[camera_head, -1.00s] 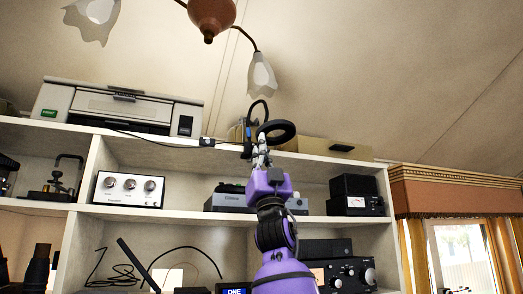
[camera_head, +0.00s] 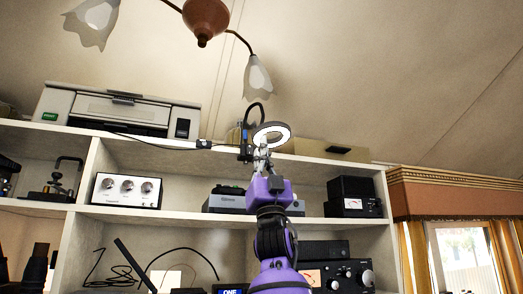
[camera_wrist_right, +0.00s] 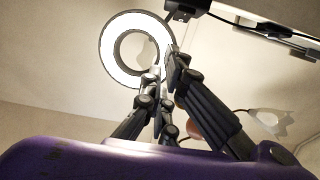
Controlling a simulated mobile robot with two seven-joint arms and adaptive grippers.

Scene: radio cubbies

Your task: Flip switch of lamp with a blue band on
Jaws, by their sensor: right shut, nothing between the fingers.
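The ring lamp (camera_head: 284,132) is at the top shelf's front edge, on a dark curved arm, its ring glowing white. The lit ring also shows in the right wrist view (camera_wrist_right: 110,45). My right gripper (camera_head: 262,158) is raised just below the ring, shut and empty. Its fingers (camera_wrist_right: 164,70) overlap the ring's lower right in the wrist view; contact cannot be told. My left gripper is not in view.
A large grey-white device (camera_head: 75,105) stands left on the top shelf. A tan box (camera_head: 318,146) lies behind and right of the lamp. Radio gear fills the cubbies below. A ceiling lamp (camera_head: 205,17) hangs above. The space right of the ring is free.

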